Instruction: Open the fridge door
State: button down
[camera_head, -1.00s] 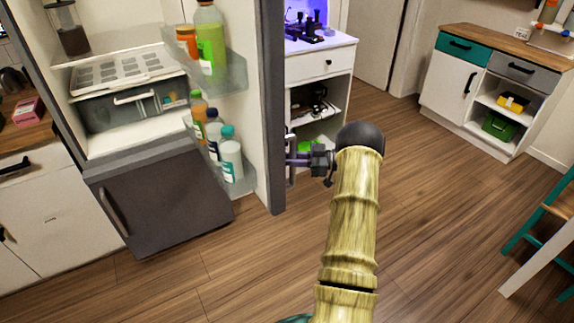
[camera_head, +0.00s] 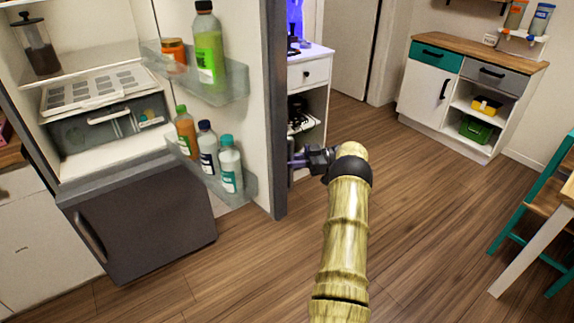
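The fridge (camera_head: 140,222) stands at the left with its upper compartment open to view. The fridge door (camera_head: 272,110) is swung wide open, its inner side with shelves facing me and its dark edge toward the right. My gripper (camera_head: 298,160) is at the door's outer edge, at the end of my bamboo-patterned arm. Its fingers reach to the outer side of the door, where the handle is mostly hidden. I cannot tell whether the fingers are closed on the handle.
Bottles (camera_head: 209,45) stand on the door's shelves. A white cabinet (camera_head: 312,75) stands behind the door. A teal and white cabinet (camera_head: 435,85) is at the back right, and a teal stool (camera_head: 520,215) at the right edge. The wooden floor between is clear.

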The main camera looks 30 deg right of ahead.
jog(key=shift+w+r, duration=0.15)
jog(key=shift+r, duration=0.05)
jog(key=c, duration=1.3)
grip_release()
jog(key=shift+c, duration=0.2)
jog(key=shift+f, duration=0.1)
jog(key=shift+d, duration=0.1)
jog(key=shift+s+d+f, duration=0.1)
jog(key=shift+s+d, duration=0.1)
jog(key=b+v, duration=0.1)
jog(key=v, duration=0.6)
jog(key=shift+a, duration=0.1)
